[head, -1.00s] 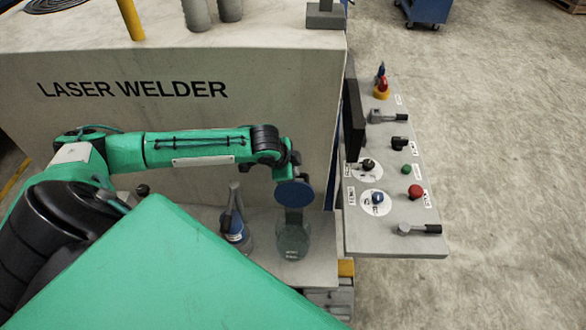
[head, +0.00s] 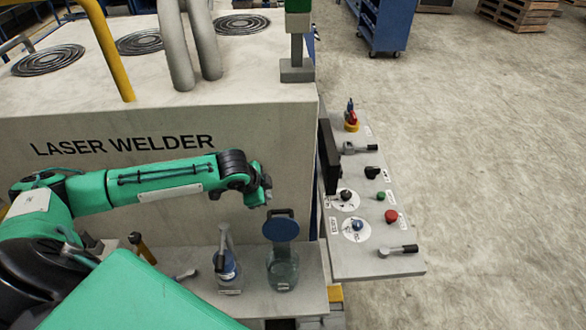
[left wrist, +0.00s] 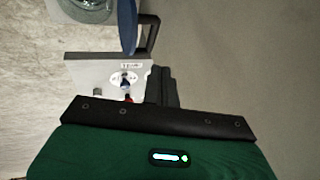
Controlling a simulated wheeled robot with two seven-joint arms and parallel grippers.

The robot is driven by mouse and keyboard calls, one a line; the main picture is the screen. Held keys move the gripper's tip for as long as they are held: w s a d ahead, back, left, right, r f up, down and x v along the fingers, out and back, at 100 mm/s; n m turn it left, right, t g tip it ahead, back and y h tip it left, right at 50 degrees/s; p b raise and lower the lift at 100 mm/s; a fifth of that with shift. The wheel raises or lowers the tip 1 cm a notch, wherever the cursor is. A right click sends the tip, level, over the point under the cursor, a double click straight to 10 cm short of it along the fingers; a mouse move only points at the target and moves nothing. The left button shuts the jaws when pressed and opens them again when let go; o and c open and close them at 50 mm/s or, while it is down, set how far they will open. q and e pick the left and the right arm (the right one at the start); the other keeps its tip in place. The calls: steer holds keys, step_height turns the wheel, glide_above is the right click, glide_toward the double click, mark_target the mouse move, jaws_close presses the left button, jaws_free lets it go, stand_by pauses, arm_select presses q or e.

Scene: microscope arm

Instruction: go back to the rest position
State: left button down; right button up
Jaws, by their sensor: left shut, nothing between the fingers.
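My left gripper (head: 266,196) is at the end of the green arm in the head view, against the front of the laser welder. It is empty, and its shut fingers also show in the left wrist view (left wrist: 161,86). Just below and right of it is a round blue disc (head: 281,229) with a dark bracket, above a clear glass jar (head: 283,268) on the ledge. The disc shows edge-on in the left wrist view (left wrist: 127,25). A gap shows between gripper and disc. My right gripper is in neither view.
The laser welder (head: 120,120) stands behind the arm. A control panel (head: 375,262) with knobs and levers juts out to the right. A blue-labelled bottle (head: 228,268) stands on the ledge (head: 312,280) left of the jar. The floor at right is open.

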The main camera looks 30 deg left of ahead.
arm_select(q)
steer(key=s+d+f+n+h, duration=0.1)
steer(key=s+d+f, duration=0.1)
steer(key=s+d, duration=0.5)
steer(key=s+d+f+n+h, duration=0.1)
steer(key=s+d+f, duration=0.1)
steer(key=s+d, duration=0.5)
steer(key=s+a+n+g+y, duration=0.25)
steer(key=s+n, duration=0.45)
steer(key=s, duration=0.5)
step_height(320, 180, down, 40)
steer(key=s+b, duration=0.1)
steer(key=b, duration=0.6)
steer(key=s+a+f+g+b, duration=0.1)
steer(key=s+f+b, duration=0.1)
steer(key=s+f, duration=0.7)
steer(key=s+a+f+g+b, duration=0.1)
steer(key=s+a+f+b, duration=0.1)
steer(key=s+f, duration=0.7)
step_height(320, 180, down, 5)
steer(key=shift+s+f+y+b, duration=0.1)
steer(key=shift+s+y+b, duration=0.25)
steer(key=shift+b, duration=0.4)
